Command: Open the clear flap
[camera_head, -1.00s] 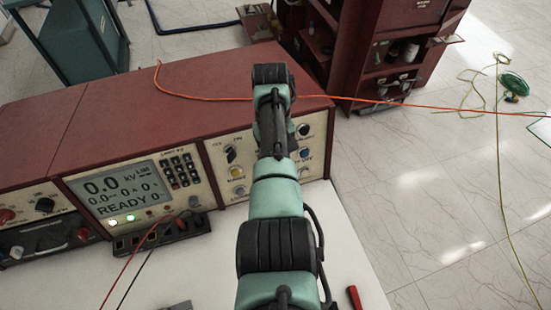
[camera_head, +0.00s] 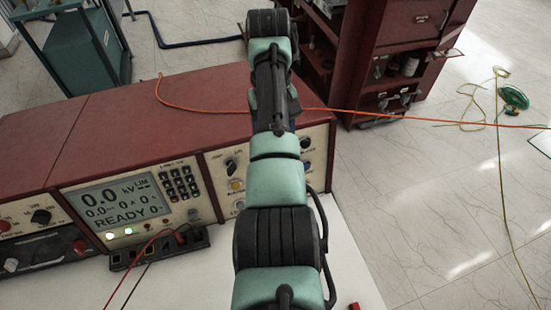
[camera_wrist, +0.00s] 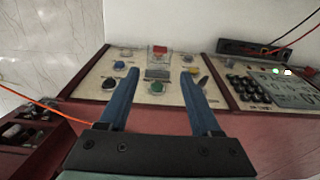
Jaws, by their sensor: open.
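In the wrist view a small clear flap (camera_wrist: 158,61) sits on the cream control panel (camera_wrist: 104,82), around or over a red button (camera_wrist: 160,50). Whether it is shut cannot be made out for certain. My gripper (camera_wrist: 160,73) is open and empty, its two blue fingers pointing at the panel, one on each side of the flap in the picture. I cannot tell if either finger touches the panel. In the head view my arm hides the flap and my gripper, and part of the panel (camera_head: 221,162).
Blue, yellow and green knobs or buttons surround the flap. A display unit (camera_head: 118,197) reading READY and a row of cable sockets (camera_head: 160,249) are to the left in the head view. An orange cable (camera_head: 205,100) crosses the red cabinet top (camera_head: 130,125) near my arm.

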